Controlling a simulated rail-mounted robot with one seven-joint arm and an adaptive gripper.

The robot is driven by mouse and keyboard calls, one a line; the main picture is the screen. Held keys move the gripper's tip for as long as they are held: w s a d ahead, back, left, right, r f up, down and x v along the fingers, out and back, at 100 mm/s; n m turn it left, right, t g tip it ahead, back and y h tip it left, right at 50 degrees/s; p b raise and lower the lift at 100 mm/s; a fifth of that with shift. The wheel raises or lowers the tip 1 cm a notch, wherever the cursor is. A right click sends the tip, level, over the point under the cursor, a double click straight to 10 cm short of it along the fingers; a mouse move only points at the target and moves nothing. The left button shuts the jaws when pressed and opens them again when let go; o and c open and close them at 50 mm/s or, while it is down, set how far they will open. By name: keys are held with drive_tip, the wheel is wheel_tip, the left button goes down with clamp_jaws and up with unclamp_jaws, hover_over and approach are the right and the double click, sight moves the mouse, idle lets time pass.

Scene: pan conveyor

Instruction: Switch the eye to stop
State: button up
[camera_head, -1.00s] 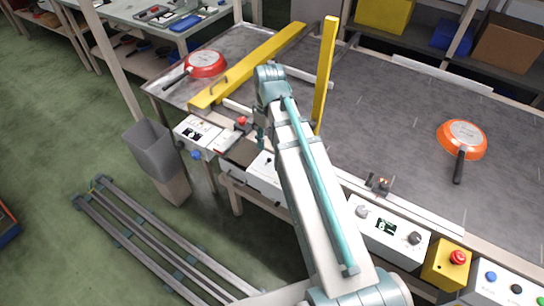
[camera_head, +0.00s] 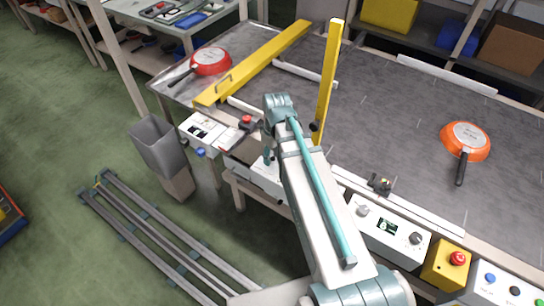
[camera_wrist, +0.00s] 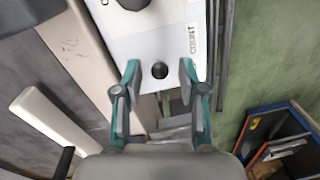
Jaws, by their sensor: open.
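In the wrist view a white control panel (camera_wrist: 150,40) lies below my gripper (camera_wrist: 159,76), whose two teal fingers stand apart. A small round black knob (camera_wrist: 160,70) shows between the fingertips; I cannot tell if they touch it. A larger black knob (camera_wrist: 133,3) is cut off at the top edge. The printed word at the panel's right side reads COUNT. In the head view this white box (camera_head: 267,175) is partly behind my arm at the conveyor's near edge. A small black sensor-like part (camera_head: 379,184) sits on the near rail. No eye label is readable.
A red pan (camera_head: 211,62) and an orange pan (camera_head: 465,140) lie on the grey conveyor (camera_head: 400,120). Another white control box (camera_head: 388,228) and a yellow stop-button box (camera_head: 447,265) line the front. A grey bin (camera_head: 157,143) stands left.

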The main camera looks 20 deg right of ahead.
drive_tip(key=shift+f, duration=0.55)
clamp_jaws()
